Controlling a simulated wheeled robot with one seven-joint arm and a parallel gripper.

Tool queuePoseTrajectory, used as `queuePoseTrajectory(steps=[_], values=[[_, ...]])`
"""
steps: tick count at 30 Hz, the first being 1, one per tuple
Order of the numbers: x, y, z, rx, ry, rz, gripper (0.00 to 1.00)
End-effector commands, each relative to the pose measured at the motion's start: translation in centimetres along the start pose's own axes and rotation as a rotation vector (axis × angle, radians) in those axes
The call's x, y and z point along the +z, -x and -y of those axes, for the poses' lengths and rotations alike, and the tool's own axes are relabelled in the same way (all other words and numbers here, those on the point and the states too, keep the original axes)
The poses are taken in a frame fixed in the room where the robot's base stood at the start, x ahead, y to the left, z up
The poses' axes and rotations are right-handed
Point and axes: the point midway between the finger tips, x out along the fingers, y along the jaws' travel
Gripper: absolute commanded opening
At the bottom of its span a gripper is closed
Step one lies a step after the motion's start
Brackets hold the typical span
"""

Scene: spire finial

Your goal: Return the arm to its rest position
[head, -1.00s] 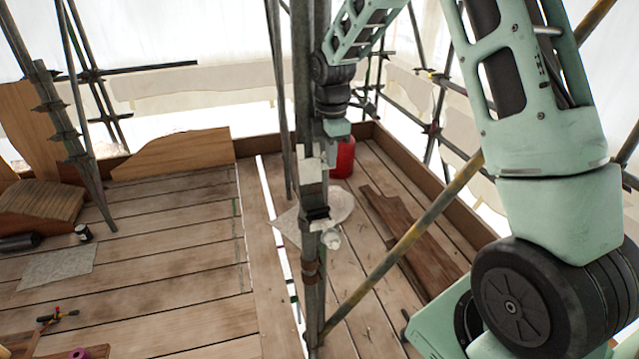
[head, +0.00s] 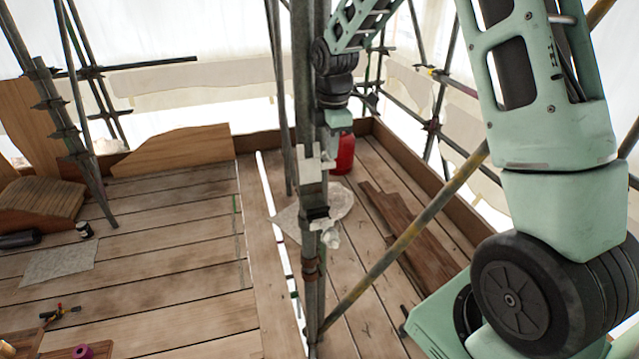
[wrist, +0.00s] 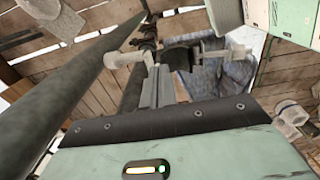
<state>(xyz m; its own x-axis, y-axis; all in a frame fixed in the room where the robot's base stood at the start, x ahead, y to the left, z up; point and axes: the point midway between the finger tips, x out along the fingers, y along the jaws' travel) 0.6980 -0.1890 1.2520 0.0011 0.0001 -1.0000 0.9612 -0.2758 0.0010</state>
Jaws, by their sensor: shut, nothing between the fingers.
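My arm reaches from the lower right up over the top of the head view, then hangs down beside the grey upright pole (head: 309,110). The green wrist end shows just right of the pole, and its fingers are hard to make out there. In the wrist view my gripper (wrist: 160,82) is shut and empty, its grey fingers close together. A fitting with a pale knob (wrist: 122,60) and a dark band shows at the fingertips; I cannot tell whether they touch it. The pole also runs close along the left in the wrist view (wrist: 70,95).
A yellowed diagonal tube (head: 405,240) crosses between the pole and my upper arm. The deck's left middle (head: 170,240) is mostly clear.

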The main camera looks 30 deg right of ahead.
Motion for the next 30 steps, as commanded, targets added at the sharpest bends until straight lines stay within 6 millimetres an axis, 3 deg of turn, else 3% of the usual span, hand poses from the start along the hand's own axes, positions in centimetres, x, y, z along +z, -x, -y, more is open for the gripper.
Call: queuePoseTrajectory(steps=[20,26,30], values=[[-0.1,0.2,0.5,0.003,-0.028,0.000,0.00],[-1.1,1.4,4.1,0.050,-0.273,-0.010,0.00],[-1.8,2.4,8.8,0.100,-0.590,-0.047,0.00]])
